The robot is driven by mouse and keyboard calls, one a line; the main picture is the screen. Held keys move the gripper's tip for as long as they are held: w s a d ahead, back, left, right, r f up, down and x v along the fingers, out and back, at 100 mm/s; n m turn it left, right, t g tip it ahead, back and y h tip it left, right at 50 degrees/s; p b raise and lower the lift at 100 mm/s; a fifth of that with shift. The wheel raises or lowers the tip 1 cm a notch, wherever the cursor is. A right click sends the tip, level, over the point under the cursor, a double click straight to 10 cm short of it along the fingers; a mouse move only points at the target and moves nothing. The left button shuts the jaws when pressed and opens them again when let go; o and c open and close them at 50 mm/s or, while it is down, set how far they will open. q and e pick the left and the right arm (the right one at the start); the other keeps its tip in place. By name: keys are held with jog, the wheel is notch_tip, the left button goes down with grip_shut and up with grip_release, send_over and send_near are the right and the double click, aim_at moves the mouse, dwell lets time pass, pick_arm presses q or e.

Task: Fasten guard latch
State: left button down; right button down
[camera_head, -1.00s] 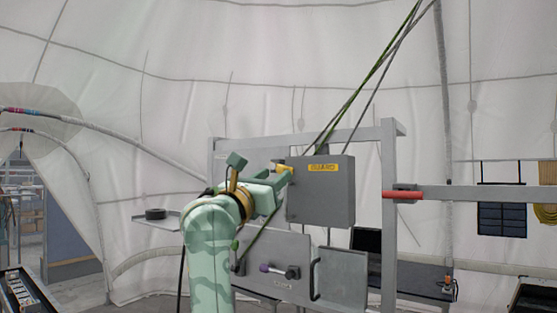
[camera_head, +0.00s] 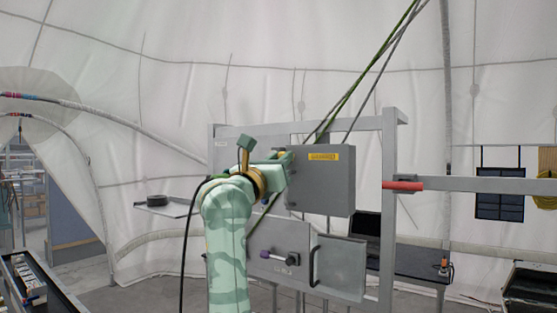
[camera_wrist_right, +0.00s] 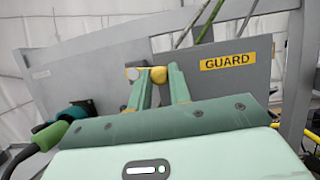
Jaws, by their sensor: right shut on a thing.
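The guard is a grey box (camera_head: 336,190) with a yellow label (camera_head: 323,156), in the middle of the head view on a grey frame. The right wrist view shows its face with the label "GUARD" (camera_wrist_right: 228,62). The latch's yellow knob (camera_wrist_right: 158,75) sits left of that label. My right gripper (camera_wrist_right: 159,79) has one green finger on each side of the knob and is shut on it. In the head view, my right gripper (camera_head: 286,158) is at the box's upper left edge and hides the knob. My left gripper is not in view.
Below the guard are a purple-tipped handle (camera_head: 266,254) and a panel with a dark pull handle (camera_head: 315,267). A red-ended bar (camera_head: 402,186) juts in from the right. Cables run up from the guard's top. A small shelf (camera_head: 178,208) holds a dark ring at left.

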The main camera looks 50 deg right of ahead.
jog(key=n, duration=0.1)
jog(key=n+t+p, duration=0.1)
jog(key=shift+s+r+n, duration=0.1)
jog(key=shift+r+n, duration=0.2)
jog(key=shift+r, duration=0.1)
jog(key=c, duration=1.3)
grip_release()
jog(key=b+v, duration=0.7)
jog(key=v, duration=0.9)
jog(key=shift+a+b, duration=0.25)
jog(key=shift+b, duration=0.15)
jog(key=shift+s, duration=0.1)
